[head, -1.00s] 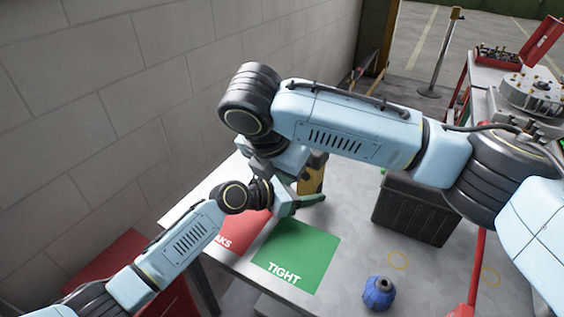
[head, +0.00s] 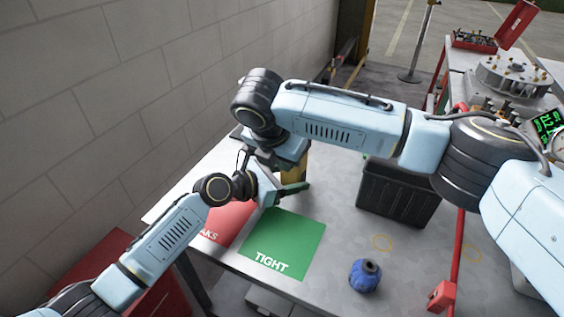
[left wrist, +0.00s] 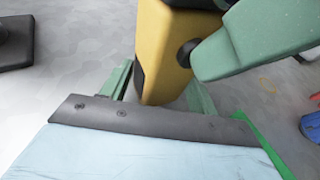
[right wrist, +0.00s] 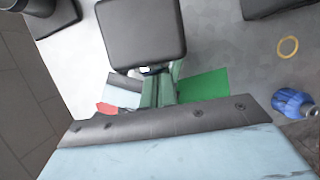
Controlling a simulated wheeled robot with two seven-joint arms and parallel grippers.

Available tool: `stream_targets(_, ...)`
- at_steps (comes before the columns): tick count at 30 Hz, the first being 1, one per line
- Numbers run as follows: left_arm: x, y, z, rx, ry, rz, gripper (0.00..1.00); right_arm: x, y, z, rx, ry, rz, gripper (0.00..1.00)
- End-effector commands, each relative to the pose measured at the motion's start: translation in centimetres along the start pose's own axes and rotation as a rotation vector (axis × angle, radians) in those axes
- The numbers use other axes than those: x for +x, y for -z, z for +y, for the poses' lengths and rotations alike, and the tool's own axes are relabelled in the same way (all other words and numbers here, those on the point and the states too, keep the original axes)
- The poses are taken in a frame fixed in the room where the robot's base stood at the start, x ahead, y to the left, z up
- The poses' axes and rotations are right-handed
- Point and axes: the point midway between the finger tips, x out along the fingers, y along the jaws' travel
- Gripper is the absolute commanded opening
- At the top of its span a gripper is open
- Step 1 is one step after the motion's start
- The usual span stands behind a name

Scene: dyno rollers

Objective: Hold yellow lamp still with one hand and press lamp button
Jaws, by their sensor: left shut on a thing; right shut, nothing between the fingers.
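The yellow lamp (head: 293,163) stands on the table, mostly hidden in the head view behind my arms. The left wrist view shows its yellow body (left wrist: 165,50). My left gripper (left wrist: 160,88) is shut on the lamp, low on its body. My right gripper (right wrist: 162,85) is shut and empty beside a dark square top (right wrist: 142,35), which seems to be the lamp's. The lamp button is not clearly seen, nor whether my right fingertips touch it.
A green TIGHT mat (head: 285,243) and a red mat (head: 228,222) lie in front of the lamp. A black crate (head: 398,195) stands to the right. A blue bottle-like object (head: 364,276) is near the front edge. A grey wall (head: 100,100) bounds the left.

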Motion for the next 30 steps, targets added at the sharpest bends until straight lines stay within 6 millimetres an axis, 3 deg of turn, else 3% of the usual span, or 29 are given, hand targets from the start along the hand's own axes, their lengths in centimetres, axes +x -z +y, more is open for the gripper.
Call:
stream_targets(4,0.0,-0.1,0.0,0.001,0.0,-0.001,0.47,0.6,-1.3,-0.1,0.004,0.002,0.0,0.0)
stream_targets(13,0.0,-0.1,-0.1,0.004,0.002,-0.002,0.47,0.8,-1.6,-0.3,0.009,0.007,-0.005,0.0)
stream_targets(20,0.0,-0.1,-0.1,0.005,0.003,-0.002,0.47,-0.1,0.7,-0.1,-0.001,0.003,-0.001,0.0)
stream_targets(23,0.0,-0.1,-0.1,0.004,0.002,-0.002,0.47,-1.1,2.9,0.2,-0.008,-0.005,0.004,0.0)
stream_targets(30,0.0,-0.1,0.0,0.002,0.0,-0.001,0.47,-7.1,2.7,0.3,-0.006,-0.009,0.002,0.0)
